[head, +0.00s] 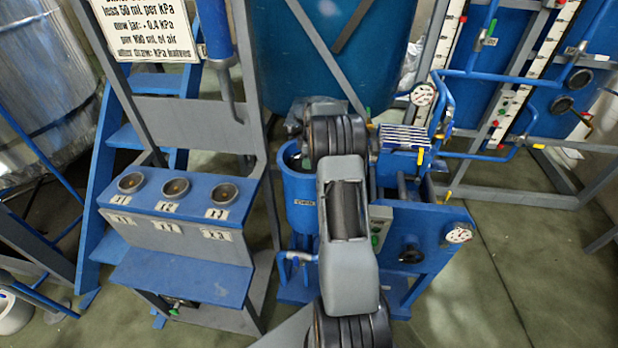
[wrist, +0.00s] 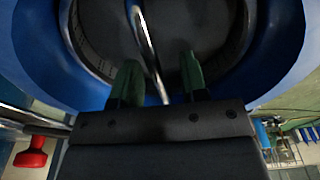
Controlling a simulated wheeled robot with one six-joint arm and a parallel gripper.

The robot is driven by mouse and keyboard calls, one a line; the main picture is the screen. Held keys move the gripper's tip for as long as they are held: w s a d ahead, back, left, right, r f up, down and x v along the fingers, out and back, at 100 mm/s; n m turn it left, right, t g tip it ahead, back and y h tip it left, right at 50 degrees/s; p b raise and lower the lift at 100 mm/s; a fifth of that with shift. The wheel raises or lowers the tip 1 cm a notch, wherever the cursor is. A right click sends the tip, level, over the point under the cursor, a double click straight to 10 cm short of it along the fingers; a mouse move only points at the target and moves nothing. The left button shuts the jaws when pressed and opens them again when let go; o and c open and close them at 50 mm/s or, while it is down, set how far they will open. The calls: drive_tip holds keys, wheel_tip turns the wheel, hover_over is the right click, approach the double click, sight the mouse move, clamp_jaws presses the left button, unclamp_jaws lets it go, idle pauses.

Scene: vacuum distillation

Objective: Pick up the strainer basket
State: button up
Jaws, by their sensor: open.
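The strainer basket (wrist: 91,50) shows in the wrist view as a dark round interior inside a blue vessel (wrist: 38,50). Its thin metal loop handle (wrist: 147,38) rises across the opening. My gripper (wrist: 158,65) is over the basket with its two green fingers apart, one on each side of the handle. The handle appears to run between them; contact with either finger cannot be told. In the head view the blue vessel (head: 300,205) stands left of my arm, which hides my gripper and most of the vessel's opening.
A blue machine frame with a black knob (head: 411,254) and a gauge (head: 458,233) stands right of the vessel. A stand with several round cups (head: 175,188) is at left. A red knob (wrist: 30,158) shows low in the wrist view. Floor (head: 500,290) is clear at right.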

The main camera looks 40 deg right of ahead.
drive_tip(key=shift+f, duration=0.15)
drive_tip(key=shift+c, duration=0.5)
clamp_jaws()
idle(1.1)
